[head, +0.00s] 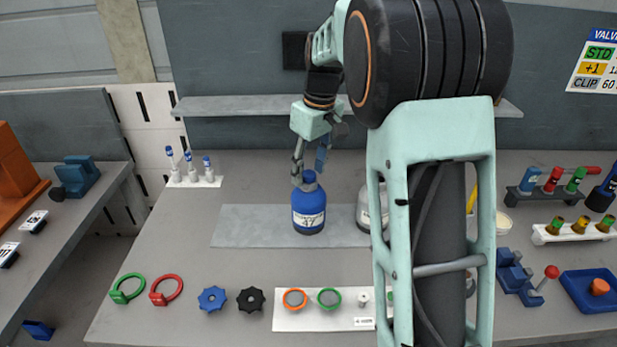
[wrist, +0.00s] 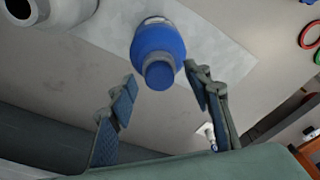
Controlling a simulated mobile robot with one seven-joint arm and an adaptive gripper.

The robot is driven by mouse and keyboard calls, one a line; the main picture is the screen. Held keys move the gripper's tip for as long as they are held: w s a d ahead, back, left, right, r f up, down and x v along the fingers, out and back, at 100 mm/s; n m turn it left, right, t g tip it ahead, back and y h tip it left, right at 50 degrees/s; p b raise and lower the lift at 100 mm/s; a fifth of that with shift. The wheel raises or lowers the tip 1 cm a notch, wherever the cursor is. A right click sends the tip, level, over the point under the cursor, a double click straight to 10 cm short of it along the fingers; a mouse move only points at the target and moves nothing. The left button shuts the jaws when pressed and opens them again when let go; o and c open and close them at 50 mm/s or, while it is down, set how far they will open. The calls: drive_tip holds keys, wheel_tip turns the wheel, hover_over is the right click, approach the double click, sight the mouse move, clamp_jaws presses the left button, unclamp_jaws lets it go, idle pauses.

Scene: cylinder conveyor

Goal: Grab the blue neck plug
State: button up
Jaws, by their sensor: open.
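The blue neck plug (head: 309,177) sits on top of an upright blue cylinder (head: 308,208) with a white label, on the grey mat. In the wrist view the plug (wrist: 159,75) faces the camera, with the blue cylinder (wrist: 158,42) behind it. My gripper (head: 309,164) is open and points down just above the plug. In the wrist view the fingertips of my gripper (wrist: 160,82) are spread on either side of the plug, with gaps showing and nothing held.
A grey-white cylinder (head: 363,209) stands right of the blue one, partly hidden by my arm. A white rack (head: 193,180) with small blue-topped parts is at left. Rings, knobs and a white tray (head: 340,319) line the front. A shelf (head: 230,105) runs behind.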

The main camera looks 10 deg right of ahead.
drive_tip(key=c, duration=0.9)
